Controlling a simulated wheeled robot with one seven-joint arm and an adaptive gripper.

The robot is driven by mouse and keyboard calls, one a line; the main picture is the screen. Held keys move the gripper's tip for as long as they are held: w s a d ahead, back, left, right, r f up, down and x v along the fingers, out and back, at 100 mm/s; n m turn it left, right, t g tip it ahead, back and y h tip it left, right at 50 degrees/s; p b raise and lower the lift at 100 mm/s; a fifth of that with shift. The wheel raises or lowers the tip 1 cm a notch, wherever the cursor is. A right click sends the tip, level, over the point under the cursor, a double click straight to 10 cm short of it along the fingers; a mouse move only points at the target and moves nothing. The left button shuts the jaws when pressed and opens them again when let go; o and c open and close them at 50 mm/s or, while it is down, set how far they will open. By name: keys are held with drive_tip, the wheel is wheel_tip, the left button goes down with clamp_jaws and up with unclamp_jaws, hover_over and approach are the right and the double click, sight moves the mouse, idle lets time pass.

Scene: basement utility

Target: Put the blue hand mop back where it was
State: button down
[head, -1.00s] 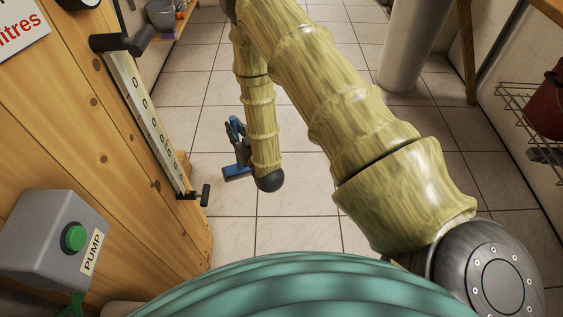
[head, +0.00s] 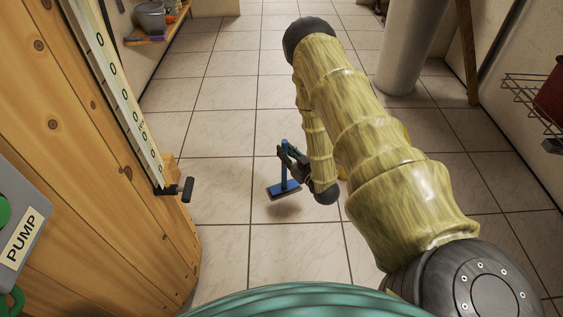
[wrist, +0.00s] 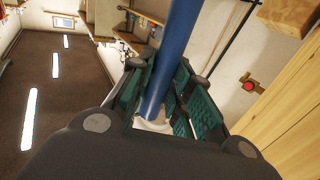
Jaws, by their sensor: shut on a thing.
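The blue hand mop (head: 285,184) has a blue upright handle and a flat blue head with a dark underside. It hangs above the tiled floor in the head view, with a shadow below it. My gripper (head: 291,155) is shut on its handle. In the wrist view the blue handle (wrist: 171,62) runs between the green-padded fingers of my gripper (wrist: 160,95). The mop's head is hidden in the wrist view. I cannot tell which place the mop came from.
A wooden panel with a white numbered scale (head: 118,90) and a black-handled lever (head: 180,189) stands at left. A grey bucket (head: 152,17) sits on a low shelf (head: 158,38). A white column (head: 411,50) and wire rack (head: 540,108) are at right. The central floor is clear.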

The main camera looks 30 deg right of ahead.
drive_tip(key=w+d+f+b, duration=0.2)
drive_tip(key=w+d+b, duration=0.1)
drive_tip(key=w, duration=0.3)
drive_tip(key=w+d+f+b, duration=0.3)
drive_tip(key=w+d+b, duration=0.1)
drive_tip(key=w, duration=0.3)
drive_tip(key=shift+w+d+b, duration=0.15)
drive_tip(key=shift+w+b, duration=0.1)
drive_tip(key=shift+b, duration=0.5)
drive_tip(key=c, duration=1.3)
unclamp_jaws()
drive_tip(key=shift+f, duration=0.1)
